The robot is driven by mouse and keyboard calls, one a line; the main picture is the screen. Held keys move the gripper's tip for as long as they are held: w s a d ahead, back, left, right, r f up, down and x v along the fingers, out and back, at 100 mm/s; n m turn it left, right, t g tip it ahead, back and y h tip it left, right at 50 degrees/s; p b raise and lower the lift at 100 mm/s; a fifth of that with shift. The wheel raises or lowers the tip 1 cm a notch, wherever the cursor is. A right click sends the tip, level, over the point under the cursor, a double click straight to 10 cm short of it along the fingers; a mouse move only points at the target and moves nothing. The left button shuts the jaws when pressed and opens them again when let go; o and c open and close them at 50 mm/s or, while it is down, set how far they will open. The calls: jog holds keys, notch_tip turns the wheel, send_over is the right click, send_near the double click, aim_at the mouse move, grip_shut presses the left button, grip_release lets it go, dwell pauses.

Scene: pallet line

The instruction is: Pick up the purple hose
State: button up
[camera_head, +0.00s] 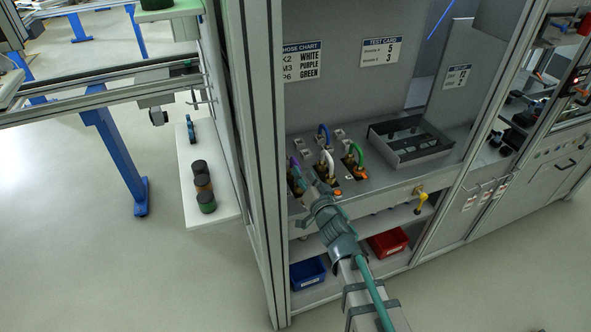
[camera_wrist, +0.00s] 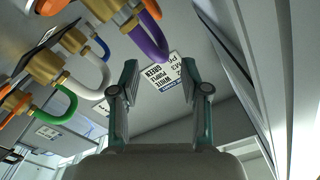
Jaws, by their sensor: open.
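The purple hose (camera_head: 294,163) is at the left end of the connector panel, partly hidden by my arm and gripper (camera_head: 305,183) in the head view. In the wrist view the purple hose (camera_wrist: 148,42) is a U-shaped loop hanging from brass fittings at the top. My gripper (camera_wrist: 159,72) is open and empty there, its two fingers apart. The hose shows just beyond the left fingertip, and I see no contact. How far it lies from the fingers is hard to tell.
White (camera_head: 328,163), green (camera_head: 356,153) and blue (camera_head: 323,136) hoses stand close by on the panel. A grey tray (camera_head: 448,147) is to the right. A cabinet post (camera_head: 262,150) rises at the left. Blue (camera_head: 308,272) and red (camera_head: 388,243) bins sit below.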

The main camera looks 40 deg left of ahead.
aim_at(297, 163)
jog(key=shift+x, duration=2.75)
jog(key=shift+s, duration=0.15)
